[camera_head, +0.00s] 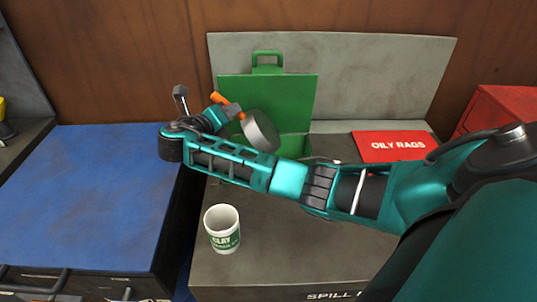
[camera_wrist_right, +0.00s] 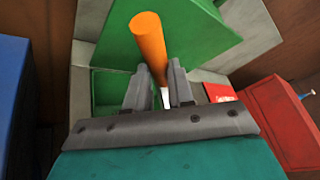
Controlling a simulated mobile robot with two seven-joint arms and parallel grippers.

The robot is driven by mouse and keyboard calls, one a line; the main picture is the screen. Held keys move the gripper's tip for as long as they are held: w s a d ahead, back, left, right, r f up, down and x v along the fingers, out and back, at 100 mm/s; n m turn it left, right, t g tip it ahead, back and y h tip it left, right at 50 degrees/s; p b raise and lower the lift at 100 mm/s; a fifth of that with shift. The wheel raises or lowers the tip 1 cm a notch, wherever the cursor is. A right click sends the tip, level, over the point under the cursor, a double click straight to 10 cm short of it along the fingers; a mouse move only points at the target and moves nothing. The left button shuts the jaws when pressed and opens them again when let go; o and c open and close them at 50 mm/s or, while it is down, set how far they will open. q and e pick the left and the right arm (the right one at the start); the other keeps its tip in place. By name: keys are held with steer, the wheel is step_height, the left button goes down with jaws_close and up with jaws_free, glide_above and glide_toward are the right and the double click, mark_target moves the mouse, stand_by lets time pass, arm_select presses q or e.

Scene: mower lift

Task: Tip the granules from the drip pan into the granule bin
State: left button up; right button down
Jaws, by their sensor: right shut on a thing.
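My right gripper (camera_head: 220,112) is shut on the orange handle (camera_head: 229,105) of a round grey pan (camera_head: 262,131), which I take for the drip pan. The pan is tilted on its side and hangs in front of the open green bin (camera_head: 294,147); I cannot tell whether it is over the opening. The handle (camera_wrist_right: 150,42) also shows at the fingers (camera_wrist_right: 160,82) in the right wrist view. Inside the pan no granules can be made out. The bin's raised green lid (camera_head: 283,92) stands behind. My right arm hides the bin's front. My left gripper is not in view.
A white tub (camera_head: 222,230) labelled CLAY stands on the grey bench (camera_head: 270,262), in front of my arm. A red OILY RAGS lid (camera_head: 392,146) lies right of the bin, with a red box (camera_head: 500,108) farther right. A blue-topped cabinet (camera_head: 85,200) at left is clear.

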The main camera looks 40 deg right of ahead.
steer(key=shift+w+a+f+n+h, duration=0.4)
steer(key=shift+w+a+f+n, duration=0.1)
steer(key=shift+a+f, duration=0.15)
steer(key=shift+w+a+f, duration=0.15)
steer(key=shift+a+f, duration=0.05)
steer(key=shift+f, duration=0.1)
steer(key=shift+w+a+f+n, duration=0.15)
steer(key=shift+f+n, duration=0.05)
steer(key=shift+n, duration=0.1)
steer(key=shift+w+a+f+h, duration=0.15)
steer(key=shift+f+h, duration=0.1)
steer(key=shift+h, duration=0.05)
steer(key=shift+w+a+f+n+b, duration=0.1)
steer(key=shift+a+f+n+b, duration=0.05)
steer(key=shift+f+n+b, duration=0.15)
stand_by(1.0)
